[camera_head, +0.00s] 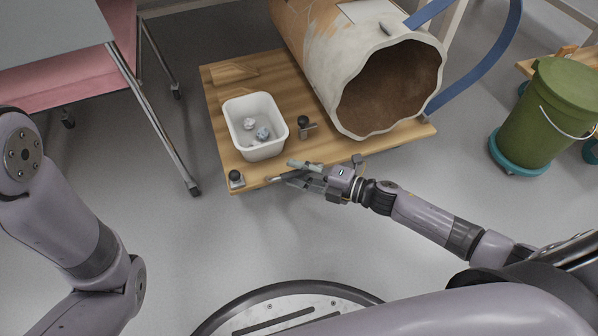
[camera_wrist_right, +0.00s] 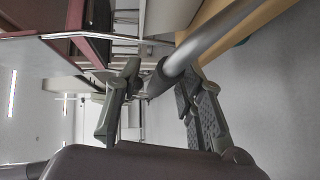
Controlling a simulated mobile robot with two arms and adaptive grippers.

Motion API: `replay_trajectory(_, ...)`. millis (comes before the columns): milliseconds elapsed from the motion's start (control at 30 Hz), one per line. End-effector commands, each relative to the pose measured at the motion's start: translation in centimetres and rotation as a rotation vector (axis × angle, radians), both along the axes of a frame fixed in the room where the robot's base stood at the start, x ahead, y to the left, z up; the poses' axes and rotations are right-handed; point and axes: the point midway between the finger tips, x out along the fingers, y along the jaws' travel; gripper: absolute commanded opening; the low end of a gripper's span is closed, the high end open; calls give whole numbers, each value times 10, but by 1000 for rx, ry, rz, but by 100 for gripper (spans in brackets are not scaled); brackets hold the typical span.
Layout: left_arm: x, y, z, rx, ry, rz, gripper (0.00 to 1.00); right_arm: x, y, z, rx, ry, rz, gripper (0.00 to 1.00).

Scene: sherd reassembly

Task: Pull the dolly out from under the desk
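The dolly (camera_head: 222,118) is a low wooden board on the grey floor, with its front edge toward me. A grey bar handle (camera_head: 274,180) runs along that edge; in the right wrist view the bar (camera_wrist_right: 207,38) slants in from the upper right. My right gripper (camera_head: 303,175) is at this edge with its fingers apart, one above and one below the bar. In the wrist view the gripper (camera_wrist_right: 155,95) shows a gap between the bar and the left finger. Only links of my left arm show; its gripper is out of view.
On the dolly lie a big broken jar (camera_head: 330,55), mouth toward me, and a white tub (camera_head: 262,149) holding crumpled pieces. A grey desk (camera_head: 50,25) with metal legs stands left. A green bucket (camera_head: 552,110) stands right. Floor before the dolly is clear up to my base.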

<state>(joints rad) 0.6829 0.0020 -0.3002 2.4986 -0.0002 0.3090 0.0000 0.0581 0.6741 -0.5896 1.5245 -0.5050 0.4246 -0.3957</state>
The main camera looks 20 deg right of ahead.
Motion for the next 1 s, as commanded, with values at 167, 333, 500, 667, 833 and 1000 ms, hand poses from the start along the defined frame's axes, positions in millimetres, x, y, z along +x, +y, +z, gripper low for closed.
replay_trajectory(167,0,0,0,0,0,0,0,0,0,0,0,0,0,26)
replay_trajectory(333,0,0,0,0,0,0,0,0,0,0,0,0,0,14)
replay_trajectory(500,0,0,0,1,1,-1,0,0,-1,0,0,0,0,3)
replay_trajectory(667,0,0,0,1,1,-1,0,0,-1,0,0,0,0,0)
replay_trajectory(833,0,0,0,0,0,-1,0,0,-1,0,1,1,0,0)
replay_trajectory(1000,0,0,0,0,0,-1,0,0,-1,0,1,1,0,0)
